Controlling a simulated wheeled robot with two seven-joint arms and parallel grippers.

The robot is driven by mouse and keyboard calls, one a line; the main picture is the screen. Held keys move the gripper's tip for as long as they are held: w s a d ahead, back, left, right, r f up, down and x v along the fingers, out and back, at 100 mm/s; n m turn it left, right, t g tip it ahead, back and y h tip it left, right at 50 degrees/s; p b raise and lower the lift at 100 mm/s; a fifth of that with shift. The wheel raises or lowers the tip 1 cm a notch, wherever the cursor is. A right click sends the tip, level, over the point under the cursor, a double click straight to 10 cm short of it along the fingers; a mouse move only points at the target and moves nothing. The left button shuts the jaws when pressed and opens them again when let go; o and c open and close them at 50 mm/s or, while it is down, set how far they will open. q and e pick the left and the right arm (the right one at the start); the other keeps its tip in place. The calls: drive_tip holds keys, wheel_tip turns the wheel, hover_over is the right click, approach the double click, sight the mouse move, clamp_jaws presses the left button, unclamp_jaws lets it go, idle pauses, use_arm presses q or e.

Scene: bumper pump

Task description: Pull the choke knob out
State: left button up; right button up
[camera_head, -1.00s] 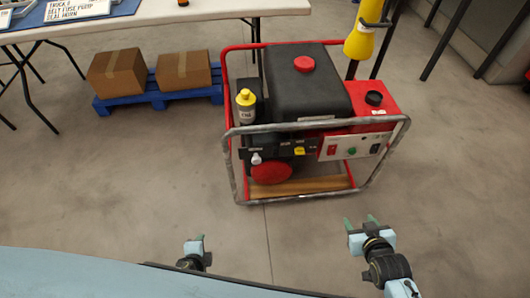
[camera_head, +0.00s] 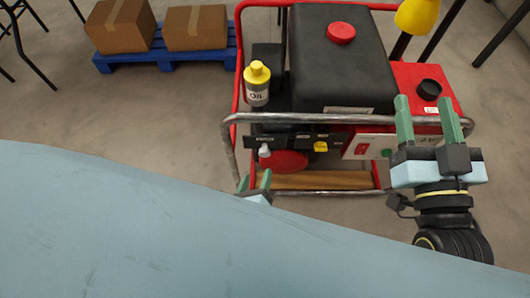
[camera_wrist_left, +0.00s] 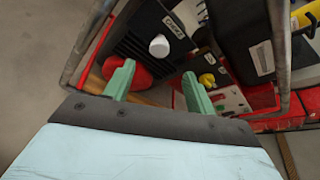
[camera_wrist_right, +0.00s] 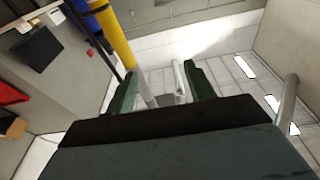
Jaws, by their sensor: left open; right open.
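The choke knob is a small pale knob (camera_head: 265,151) on the left of the black front panel of the red-framed machine. It shows as a white round knob (camera_wrist_left: 159,46) beside a label in the left wrist view. My left gripper (camera_head: 254,182) is open and empty, short of the knob and below it in the head view, largely hidden by my pale blue body. In the left wrist view the knob lies beyond its green fingertips (camera_wrist_left: 157,75), apart from them. My right gripper (camera_head: 427,112) is open and empty, in front of the machine's right side.
The metal frame bar (camera_head: 330,118) crosses the machine's front above the knob. A yellow fuel lever (camera_head: 320,147) sits to the knob's right. A yellow-capped oil bottle (camera_head: 257,84) stands above it. Cardboard boxes (camera_head: 195,27) rest on a blue pallet (camera_head: 165,60) at the back left.

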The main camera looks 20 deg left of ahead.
sight(264, 155)
use_arm(q)
drive_tip(key=b+x, duration=0.1)
drive_tip(key=x, duration=0.4)
drive_tip(key=shift+s+f, duration=0.1)
drive_tip(key=b+x, duration=0.1)
drive_tip(key=x, duration=0.3)
drive_tip(key=shift+b+x, duration=0.3)
drive_tip(key=shift+x, duration=0.5)
use_arm(e)
wheel_tip(264, 155, up, 6)
drive_tip(key=s+t+y, duration=0.1)
drive_tip(key=s+t, duration=0.1)
drive_tip(key=t, duration=0.3)
drive_tip(key=shift+s+t+y, duration=0.3)
drive_tip(key=shift+s, duration=0.05)
use_arm(q)
drive_tip(key=shift+c, duration=0.4)
use_arm(e)
drive_tip(key=shift+f, duration=0.1)
